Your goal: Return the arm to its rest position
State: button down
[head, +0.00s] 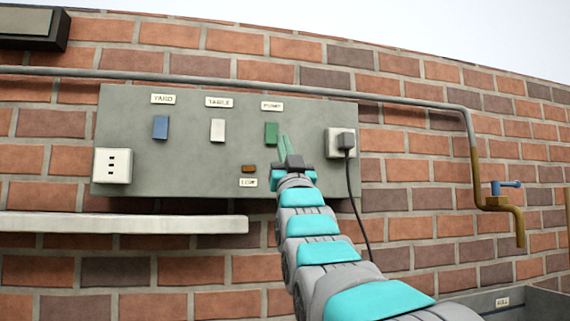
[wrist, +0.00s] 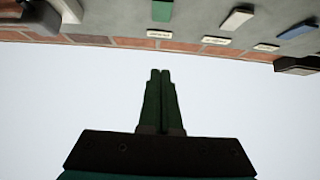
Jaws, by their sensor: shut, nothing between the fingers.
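My arm (head: 312,225) reaches up from the lower right toward the grey wall panel (head: 190,180). My gripper (head: 283,140) appears close to the green switch (head: 271,133) in the head view. In the wrist view my gripper (wrist: 160,72) has its two fingers together with nothing between them. There the green switch (wrist: 162,11) lies beyond the fingertips, with a visible gap in the picture. Whether the fingers touch the panel is not clear in the head view.
The panel also has a blue switch (head: 160,127), a white switch (head: 218,130), an outlet (head: 112,166) and a plugged-in black cord (head: 348,146). A pipe (head: 240,88) leads to a tap (head: 497,202) over a trough (head: 515,301). A pale shelf (head: 120,223) is at left.

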jog(key=w+d+f+m+g+h, duration=0.1)
jog(key=w+d+f+g+h, duration=0.25)
jog(key=f, duration=1.05)
jog(key=s+d+f+m+g+h, duration=0.15)
jog(key=d+f+g, duration=0.45)
jog(key=f, duration=0.8)
jog(key=s+d+f+g+h+p, duration=0.15)
jog(key=s+f+g, duration=0.3)
jog(key=f, duration=0.55)
jog(key=s+d+f+g+h, duration=0.1)
jog(key=s+d+f+g, duration=0.2)
jog(key=s+f, duration=0.45)
jog(key=s+d+f+g, duration=0.1)
jog(key=s+f+g, duration=0.3)
jog(key=s, duration=0.6)
jog(key=s+d+f+g, duration=0.1)
jog(key=s+f+g, duration=0.2)
jog(key=s+f, duration=0.5)
jog(key=s+d+f+g, duration=0.2)
jog(key=s+f+g, duration=0.2)
jog(key=s, duration=1)
notch_tip(320, 180, down, 3)
jog(key=shift+r+m+g, duration=0.1)
jog(key=shift+m+g, duration=0.2)
jog(key=shift+m, duration=0.05)
